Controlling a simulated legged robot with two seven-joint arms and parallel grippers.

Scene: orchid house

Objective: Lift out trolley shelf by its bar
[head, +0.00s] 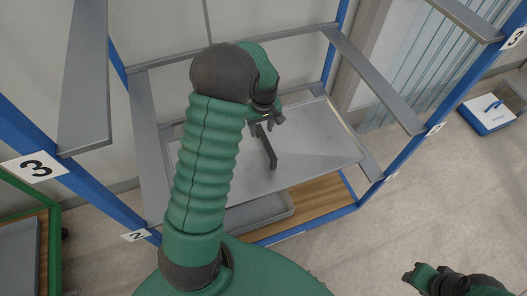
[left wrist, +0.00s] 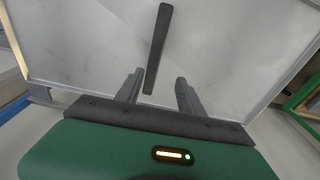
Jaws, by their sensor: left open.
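The trolley shelf (head: 318,135) is a flat grey metal tray in the blue-framed trolley. Its dark bar (head: 267,148) runs over the middle of the shelf. My left gripper (head: 263,125) is open above the shelf, at the far end of the bar. In the left wrist view the bar (left wrist: 160,40) reaches down between the two spread fingers of the left gripper (left wrist: 160,77), apart from both. I cannot tell how much height lies between fingers and bar. My right gripper (head: 424,276) is low at the right, away from the trolley; its jaws are unclear.
Blue posts (head: 405,150) and grey side rails (head: 375,80) frame the shelf. A lower grey tray (head: 262,212) and a wooden board (head: 322,202) lie beneath. A green-framed rack (head: 50,215) stands left. A blue-and-white box (head: 487,113) is on the floor at right. Floor at right is mostly clear.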

